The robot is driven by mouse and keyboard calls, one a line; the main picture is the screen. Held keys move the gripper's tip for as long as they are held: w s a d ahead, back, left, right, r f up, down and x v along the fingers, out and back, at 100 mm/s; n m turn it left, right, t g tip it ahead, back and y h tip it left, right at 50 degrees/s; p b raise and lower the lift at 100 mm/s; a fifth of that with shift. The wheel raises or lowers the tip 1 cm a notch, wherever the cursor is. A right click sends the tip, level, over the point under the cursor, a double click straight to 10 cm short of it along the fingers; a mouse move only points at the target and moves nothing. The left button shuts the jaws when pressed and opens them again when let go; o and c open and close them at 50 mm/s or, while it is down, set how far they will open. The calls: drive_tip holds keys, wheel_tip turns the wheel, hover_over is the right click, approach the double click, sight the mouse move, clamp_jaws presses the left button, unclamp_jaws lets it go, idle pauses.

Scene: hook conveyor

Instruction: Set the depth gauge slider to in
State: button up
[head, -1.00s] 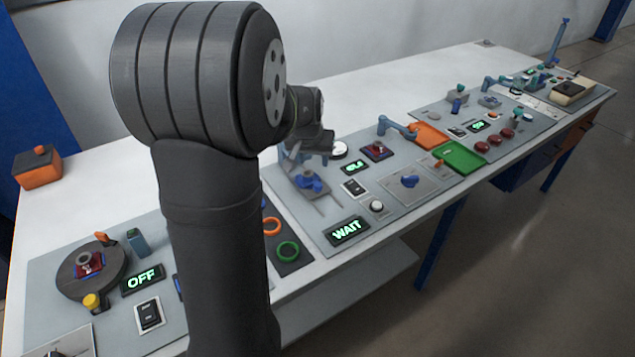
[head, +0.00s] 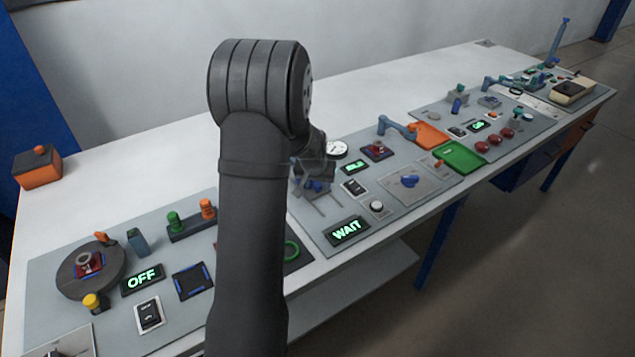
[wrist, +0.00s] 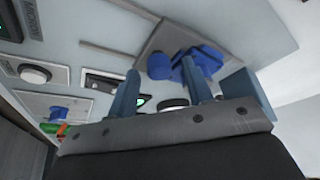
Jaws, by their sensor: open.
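The depth gauge slider is a blue knobbed piece (head: 317,186) on a grey slotted plate, partly hidden by my arm in the head view. In the wrist view a blue knobbed piece (wrist: 200,62) shows on a grey plate just beyond the fingertips. My gripper (wrist: 162,64) is open, and its fingers point toward that piece. I cannot tell whether either finger touches it. In the head view my gripper (head: 310,168) is just above the slider area, its fingers hard to make out.
A round white dial (head: 337,149) stands behind the slider. A small green-lit display (head: 355,167), a rocker switch (head: 354,187), a round button (head: 376,207) and a WAIT display (head: 347,231) lie to the right. A green tray (head: 459,156) is farther right.

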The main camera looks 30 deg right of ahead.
clamp_jaws()
drive_tip(key=shift+w, duration=2.35)
unclamp_jaws()
drive_tip(key=v, duration=1.7)
drive_tip(key=shift+r, duration=0.2)
drive_tip(key=shift+a, duration=0.1)
drive_tip(key=x, duration=1.7)
drive_tip(key=shift+f, duration=0.2)
